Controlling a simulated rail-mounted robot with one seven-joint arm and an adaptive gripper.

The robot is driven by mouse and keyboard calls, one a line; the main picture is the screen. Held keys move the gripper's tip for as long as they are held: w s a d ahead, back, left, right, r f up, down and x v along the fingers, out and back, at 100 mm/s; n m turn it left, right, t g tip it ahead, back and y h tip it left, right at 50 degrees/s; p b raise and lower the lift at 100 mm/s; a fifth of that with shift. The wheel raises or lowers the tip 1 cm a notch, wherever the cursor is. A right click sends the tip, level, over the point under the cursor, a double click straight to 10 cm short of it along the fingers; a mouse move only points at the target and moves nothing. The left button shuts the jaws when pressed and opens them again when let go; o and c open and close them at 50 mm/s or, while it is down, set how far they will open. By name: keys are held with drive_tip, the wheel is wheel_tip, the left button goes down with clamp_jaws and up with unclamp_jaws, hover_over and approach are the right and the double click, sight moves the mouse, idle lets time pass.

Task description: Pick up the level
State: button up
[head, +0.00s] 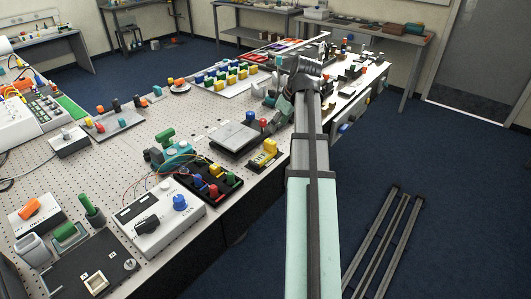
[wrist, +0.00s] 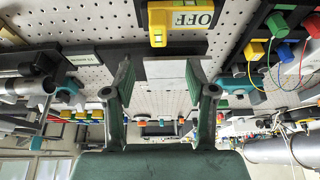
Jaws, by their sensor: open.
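The yellow block also shows in the head view (head: 266,153).
The perforated table (head: 130,155) is crowded. A black tray with coloured knobs (head: 212,180), a white box with a blue knob (head: 158,215) and a board of coloured blocks (head: 228,78) stand near the arm. Metal rails (head: 383,240) lie on the floor at right.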

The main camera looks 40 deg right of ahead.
sight(271, 141)
drive_tip(key=p+x, duration=0.1)
drive_tip(key=x, duration=0.5)
drive_tip(key=shift+r, duration=0.1)
drive_tip(key=shift+d+p+x, duration=0.2)
drive_tip(key=shift+p+x, duration=0.65)
drive_tip(key=shift+x, duration=1.8)
drive_tip(key=shift+s, duration=0.1)
clamp_jaws()
